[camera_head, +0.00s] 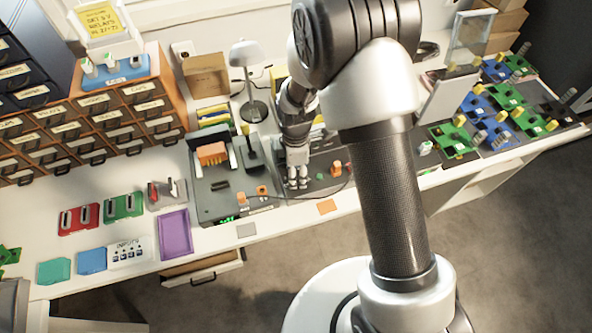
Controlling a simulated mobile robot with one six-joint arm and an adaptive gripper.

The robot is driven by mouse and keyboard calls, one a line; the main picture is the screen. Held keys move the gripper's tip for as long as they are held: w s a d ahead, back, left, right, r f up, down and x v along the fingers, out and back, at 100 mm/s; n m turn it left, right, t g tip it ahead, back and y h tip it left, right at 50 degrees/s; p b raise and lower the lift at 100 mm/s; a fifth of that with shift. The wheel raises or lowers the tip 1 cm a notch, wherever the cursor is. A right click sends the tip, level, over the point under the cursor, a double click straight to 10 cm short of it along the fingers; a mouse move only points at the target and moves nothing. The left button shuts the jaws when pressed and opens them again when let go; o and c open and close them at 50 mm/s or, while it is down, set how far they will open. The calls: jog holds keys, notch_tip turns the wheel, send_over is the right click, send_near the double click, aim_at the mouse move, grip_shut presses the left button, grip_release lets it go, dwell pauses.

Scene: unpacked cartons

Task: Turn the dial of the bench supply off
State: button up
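My arm crosses the middle of the view and reaches down to the bench. My gripper (297,183) points down over a dark bench unit (321,181), its two fingers close together; whether they are apart or shut on something is too small to tell. Orange knobs show on this unit, one (336,168) just right of the gripper. To the left is another dark unit (210,205) with green lit marks on its front and an orange block (212,154) on top. I cannot tell which unit is the bench supply. Any dial under the fingers is hidden.
A desk lamp (247,65) stands behind the units. Drawer cabinets (120,115) fill the back left. A purple tray (174,234) and red and green blocks lie at left. Circuit boards (505,97) crowd the right. An orange square (327,206) lies at the front edge.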

notch_tip(320, 180, up, 12)
jog(key=shift+w, duration=0.35)
dwell(0.5)
jog(key=s+d+r+m+t, duration=0.1)
jog(key=s+d+r+m, duration=0.25)
jog(key=r, duration=0.35)
jog(key=s+d+r+m+t, duration=0.1)
jog(key=s+d+r+m, duration=0.2)
jog(key=r+m, duration=0.3)
jog(key=s+d+r+m+t, duration=0.1)
jog(key=s+d+r+m, duration=0.2)
jog(key=s+m, duration=0.2)
jog(key=s+d+r+m+t, duration=0.2)
jog(key=s+d+r+m, duration=0.1)
jog(key=s, duration=0.6)
jog(key=shift+d+r+m, duration=0.2)
jog(key=shift+r+m, duration=0.25)
jog(key=shift+m, duration=0.4)
